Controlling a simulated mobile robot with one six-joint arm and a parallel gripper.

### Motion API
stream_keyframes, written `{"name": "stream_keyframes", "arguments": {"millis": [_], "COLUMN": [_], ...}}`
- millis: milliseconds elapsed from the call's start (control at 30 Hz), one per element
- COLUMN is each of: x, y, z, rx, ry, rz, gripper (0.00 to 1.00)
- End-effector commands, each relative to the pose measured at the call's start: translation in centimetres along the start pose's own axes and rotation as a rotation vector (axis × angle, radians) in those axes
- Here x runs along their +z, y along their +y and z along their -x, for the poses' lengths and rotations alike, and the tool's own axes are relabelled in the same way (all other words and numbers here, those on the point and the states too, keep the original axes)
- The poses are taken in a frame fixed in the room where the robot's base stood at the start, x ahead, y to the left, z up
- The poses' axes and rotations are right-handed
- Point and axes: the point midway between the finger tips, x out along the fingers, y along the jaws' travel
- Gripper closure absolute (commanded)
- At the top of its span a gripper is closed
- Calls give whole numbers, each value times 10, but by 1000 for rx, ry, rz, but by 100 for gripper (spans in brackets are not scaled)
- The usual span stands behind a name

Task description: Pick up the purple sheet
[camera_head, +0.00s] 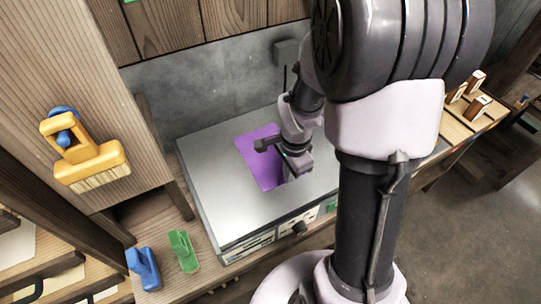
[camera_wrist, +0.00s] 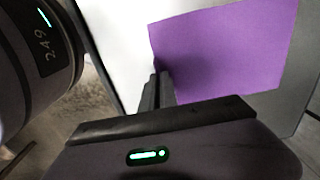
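The purple sheet (camera_head: 254,151) is a flat rectangle on the grey metal top of a box-like unit (camera_head: 215,185). My arm hides part of its right side in the head view. My gripper (camera_head: 276,148) is over the sheet, pointing down towards it. In the wrist view the sheet (camera_wrist: 230,50) fills the upper right. The dark fingers of my gripper (camera_wrist: 158,88) are at its lower left edge and look close together. I cannot tell whether they touch the sheet or have any of it between them.
A yellow brush (camera_head: 90,165) hangs on the wooden panel at left. A blue clamp-like item (camera_head: 143,268) and a green one (camera_head: 184,251) are on the wooden bench in front. Wooden-handled items (camera_head: 478,106) stand on a shelf at right. A grey wall backs the unit.

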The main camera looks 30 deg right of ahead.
Motion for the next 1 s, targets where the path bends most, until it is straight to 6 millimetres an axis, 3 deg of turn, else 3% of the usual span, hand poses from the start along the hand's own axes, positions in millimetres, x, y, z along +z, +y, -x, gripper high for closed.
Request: {"name": "stream_keyframes", "arguments": {"millis": [733, 1000], "x": [0, 0], "y": [0, -3], "z": [1, 29], "rx": [0, -2], "ry": [0, 1], "rz": [0, 0], "gripper": [100, 100]}}
